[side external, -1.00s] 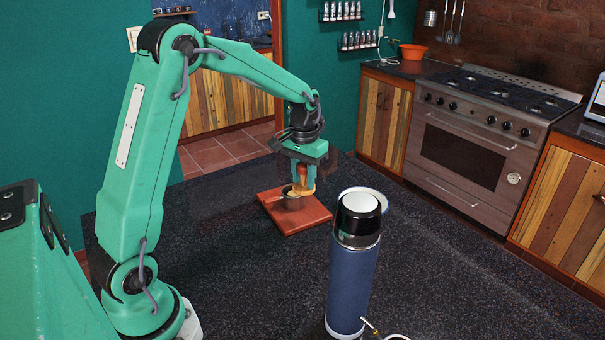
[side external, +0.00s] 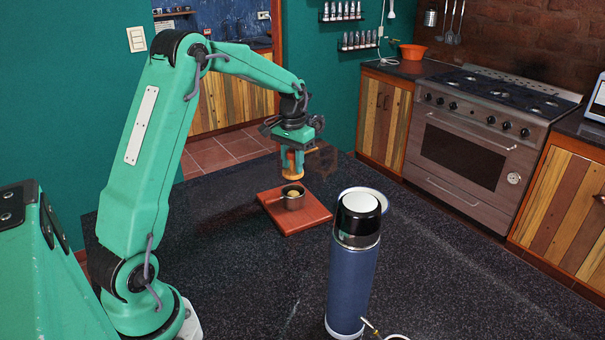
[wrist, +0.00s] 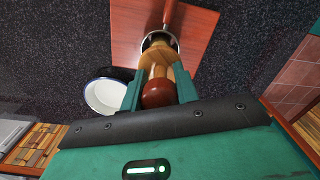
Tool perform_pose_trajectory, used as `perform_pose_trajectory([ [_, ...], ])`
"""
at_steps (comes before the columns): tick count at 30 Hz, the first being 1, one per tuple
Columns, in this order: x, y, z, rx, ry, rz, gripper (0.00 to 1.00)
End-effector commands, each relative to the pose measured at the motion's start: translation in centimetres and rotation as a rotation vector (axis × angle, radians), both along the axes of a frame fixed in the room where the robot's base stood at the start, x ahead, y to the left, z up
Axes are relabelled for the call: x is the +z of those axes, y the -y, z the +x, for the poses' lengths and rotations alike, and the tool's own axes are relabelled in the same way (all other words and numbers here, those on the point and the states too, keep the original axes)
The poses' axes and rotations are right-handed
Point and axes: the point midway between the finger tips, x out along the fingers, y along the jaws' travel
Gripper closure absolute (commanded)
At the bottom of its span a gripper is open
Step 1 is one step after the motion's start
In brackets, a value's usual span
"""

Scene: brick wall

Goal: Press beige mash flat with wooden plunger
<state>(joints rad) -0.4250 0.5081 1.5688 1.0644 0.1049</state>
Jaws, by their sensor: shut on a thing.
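My gripper (side external: 293,159) is shut on the wooden plunger (side external: 292,174), holding it roughly upright above the small metal pot (side external: 293,203). The beige mash (side external: 293,193) shows as a pale lump inside the pot, with a gap between it and the plunger. In the wrist view, the gripper's green fingers (wrist: 157,88) flank the plunger (wrist: 163,93), whose dark red knob is nearest the camera. The plunger hides much of the pot (wrist: 148,43) and the mash there.
The pot stands on a reddish-brown board (side external: 305,222) on the dark speckled counter (side external: 230,270). A blue flask (side external: 352,285) stands at the front right. A white bowl (wrist: 103,96) is near the board, partly hidden by the flask in the side view. Counter left of the board is clear.

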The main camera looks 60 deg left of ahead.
Motion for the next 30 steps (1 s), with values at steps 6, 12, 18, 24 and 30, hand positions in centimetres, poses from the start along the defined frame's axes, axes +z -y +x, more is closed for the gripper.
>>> perform_pose_trajectory([
  [6,-1.4,0.0,0.0,0.0,-0.002,-0.001,0.97],
  [12,-2.8,0.0,0.0,0.0,-0.001,0.0,0.97],
  [18,-4.0,0.0,0.0,0.0,-0.001,0.0,0.97],
  [24,-4.5,0.0,0.0,0.0,-0.001,0.0,0.97],
  [30,-4.7,0.0,0.0,0.0,-0.001,0.0,0.97],
])
